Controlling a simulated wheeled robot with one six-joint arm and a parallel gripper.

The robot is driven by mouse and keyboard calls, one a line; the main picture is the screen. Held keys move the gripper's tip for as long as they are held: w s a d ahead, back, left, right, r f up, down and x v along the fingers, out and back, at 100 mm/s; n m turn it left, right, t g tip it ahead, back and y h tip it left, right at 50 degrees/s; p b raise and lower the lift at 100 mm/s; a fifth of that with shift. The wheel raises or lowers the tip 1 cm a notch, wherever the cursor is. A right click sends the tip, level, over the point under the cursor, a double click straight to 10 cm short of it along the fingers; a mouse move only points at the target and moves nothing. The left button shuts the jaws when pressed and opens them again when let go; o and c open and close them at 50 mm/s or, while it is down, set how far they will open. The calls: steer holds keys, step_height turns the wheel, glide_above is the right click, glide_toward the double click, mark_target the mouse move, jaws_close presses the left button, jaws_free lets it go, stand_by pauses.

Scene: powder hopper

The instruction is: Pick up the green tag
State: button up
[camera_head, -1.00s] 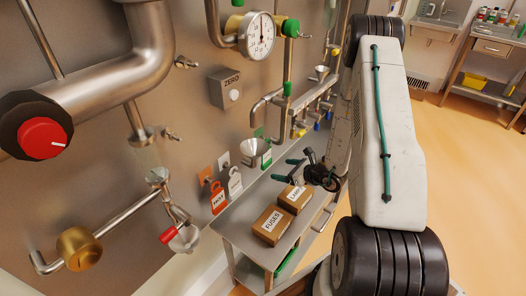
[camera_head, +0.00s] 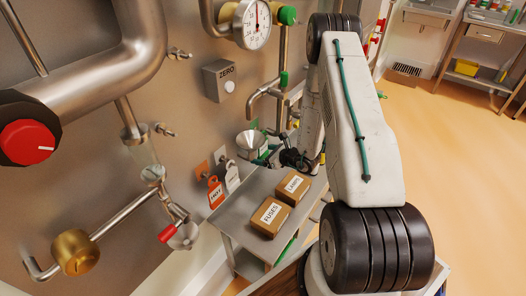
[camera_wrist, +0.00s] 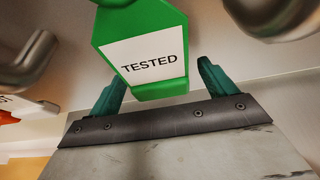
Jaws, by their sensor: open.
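The green tag (camera_wrist: 142,50), with a white label reading TESTED, hangs in front of the panel in the wrist view. My gripper (camera_wrist: 160,76) is open, with one teal finger on each side of the tag's lower end. The tag's lower edge lies between the fingers, and I cannot tell whether either finger touches it.
An orange tag (camera_head: 215,193) and a white tag (camera_head: 232,177) hang to the left. The shelf (camera_head: 232,212) below holds a FUSES box (camera_head: 269,217) and another box (camera_head: 293,186).

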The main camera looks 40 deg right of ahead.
steer(key=c, duration=1)
steer(key=shift+c, duration=0.2)
steer(key=shift+r, duration=0.55)
steer(key=shift+s+r, duration=0.15)
steer(key=shift+r, duration=0.1)
steer(key=s+d, duration=0.3)
steer(key=s, duration=0.5)
steer(key=s+d+r, duration=0.1)
steer(key=s+d, duration=0.2)
steer(key=s, duration=0.5)
steer(key=shift+s, duration=0.3)
